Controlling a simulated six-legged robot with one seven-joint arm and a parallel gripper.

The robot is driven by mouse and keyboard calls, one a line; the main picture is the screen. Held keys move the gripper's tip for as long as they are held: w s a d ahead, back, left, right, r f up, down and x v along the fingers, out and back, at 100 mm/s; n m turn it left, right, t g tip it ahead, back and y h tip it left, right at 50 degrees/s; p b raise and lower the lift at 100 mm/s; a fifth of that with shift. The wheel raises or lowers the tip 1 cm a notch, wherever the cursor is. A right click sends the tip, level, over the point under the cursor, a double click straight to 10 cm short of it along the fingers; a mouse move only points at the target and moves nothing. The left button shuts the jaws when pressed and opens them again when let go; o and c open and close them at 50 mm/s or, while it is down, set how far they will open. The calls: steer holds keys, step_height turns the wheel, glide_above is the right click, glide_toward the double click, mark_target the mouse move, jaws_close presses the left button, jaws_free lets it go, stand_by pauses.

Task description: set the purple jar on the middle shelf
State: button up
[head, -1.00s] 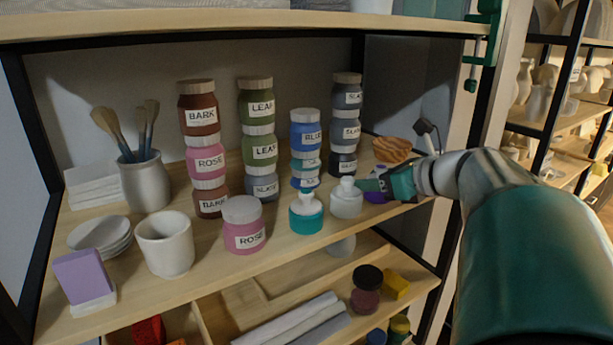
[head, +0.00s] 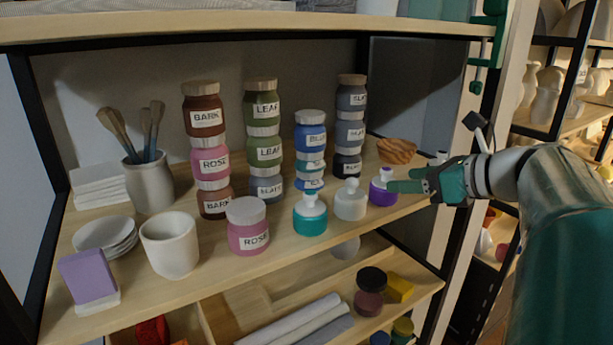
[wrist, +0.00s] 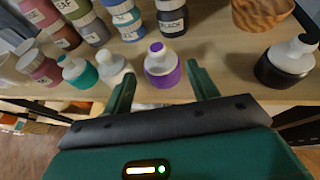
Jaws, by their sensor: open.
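The purple jar (head: 383,192) has a white top with a purple tip. It stands upright on the middle shelf (head: 215,262), near the front edge at the right, in line with a white jar (head: 350,202) and a teal jar (head: 310,216). My gripper (head: 398,185) is open and empty just to the right of the purple jar. In the wrist view the purple jar (wrist: 162,68) stands ahead of the two spread green fingers, around the gap between their tips. It appears clear of both fingers.
A wooden bowl (head: 397,150) stands behind the purple jar. A black jar (wrist: 287,64) with a white top is at the right in the wrist view. Stacked labelled jars (head: 351,125) stand further back. The upper shelf (head: 250,22) runs overhead, with a post (head: 457,150) at the right.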

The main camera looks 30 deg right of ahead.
steer(key=v, duration=0.4)
steer(key=shift+s+d, duration=0.1)
steer(key=shift+s, duration=0.1)
stand_by(0.3)
